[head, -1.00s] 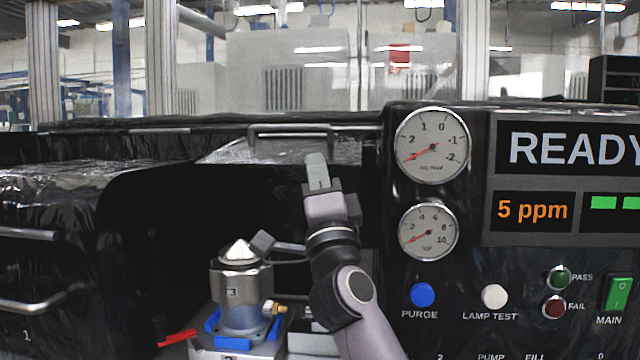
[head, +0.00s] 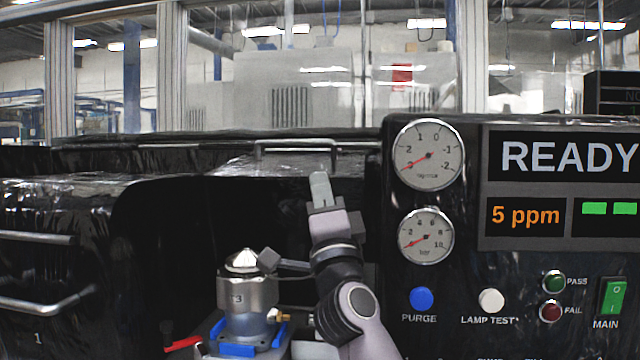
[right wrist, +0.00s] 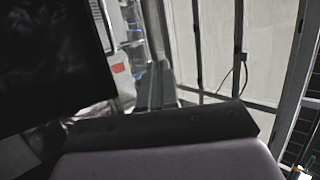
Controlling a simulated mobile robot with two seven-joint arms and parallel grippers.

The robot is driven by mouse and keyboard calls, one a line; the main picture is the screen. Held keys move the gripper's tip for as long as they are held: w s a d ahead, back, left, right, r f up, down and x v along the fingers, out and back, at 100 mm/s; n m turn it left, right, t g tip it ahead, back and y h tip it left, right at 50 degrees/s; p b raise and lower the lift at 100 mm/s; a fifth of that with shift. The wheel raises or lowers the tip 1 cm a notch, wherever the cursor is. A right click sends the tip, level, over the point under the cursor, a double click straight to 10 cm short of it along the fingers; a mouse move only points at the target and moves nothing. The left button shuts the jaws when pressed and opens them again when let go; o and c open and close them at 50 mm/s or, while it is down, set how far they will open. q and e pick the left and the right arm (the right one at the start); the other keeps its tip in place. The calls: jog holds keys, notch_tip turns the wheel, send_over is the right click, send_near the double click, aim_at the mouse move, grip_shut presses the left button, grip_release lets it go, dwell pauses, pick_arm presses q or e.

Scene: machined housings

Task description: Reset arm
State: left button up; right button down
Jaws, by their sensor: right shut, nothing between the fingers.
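My right gripper (head: 320,190) points upward in the middle of the head view, in front of the dark chamber opening. Its fingers are shut together and hold nothing. In the right wrist view the shut fingers (right wrist: 157,85) also show, with no object at them. A machined metal housing (head: 247,295) with a conical top stands upright on a fixture with blue clamps (head: 237,350), to the left of my right arm. The gripper is above and to the right of it, apart from it. My left gripper is in neither view.
A black panel at the right carries two gauges (head: 428,155), a blue PURGE button (head: 421,298), a white LAMP TEST button (head: 491,300) and a green MAIN switch (head: 611,296). Its display (head: 570,157) reads READY. Black drawers with metal handles (head: 40,304) stand at the left. A red handle (head: 183,343) lies low beside the fixture.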

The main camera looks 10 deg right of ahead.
jog(key=s+a+f+n+g+y, duration=0.1)
jog(key=s+f+n+g+y, duration=0.35)
jog(key=f, duration=0.75)
jog(key=s+a+f+n+g+y, duration=0.1)
jog(key=s+f+n+g+y, duration=0.1)
jog(key=s+f+n+g, duration=0.55)
jog(key=s+a+f+n+g+y, duration=0.15)
jog(key=s+f+n+y, duration=0.4)
jog(key=f, duration=0.95)
jog(key=s+d+f+n+g+h, duration=0.1)
jog(key=s+d+f+g+h, duration=0.1)
jog(key=s+d+f+h, duration=0.3)
jog(key=s+d+f+g+h, duration=0.2)
jog(key=s+f+g, duration=0.15)
jog(key=f, duration=0.35)
jog(key=s+d+f+m+g+h, duration=0.2)
jog(key=s+d+f+g+h, duration=0.3)
jog(key=s+d, duration=0.7)
jog(key=w+a+f+t+y, duration=0.1)
jog(key=w+a+f+t, duration=0.4)
jog(key=f+t, duration=0.3)
jog(key=shift+w+f+n, duration=0.35)
jog(key=shift+w+f, duration=0.05)
jog(key=shift+f, duration=0.65)
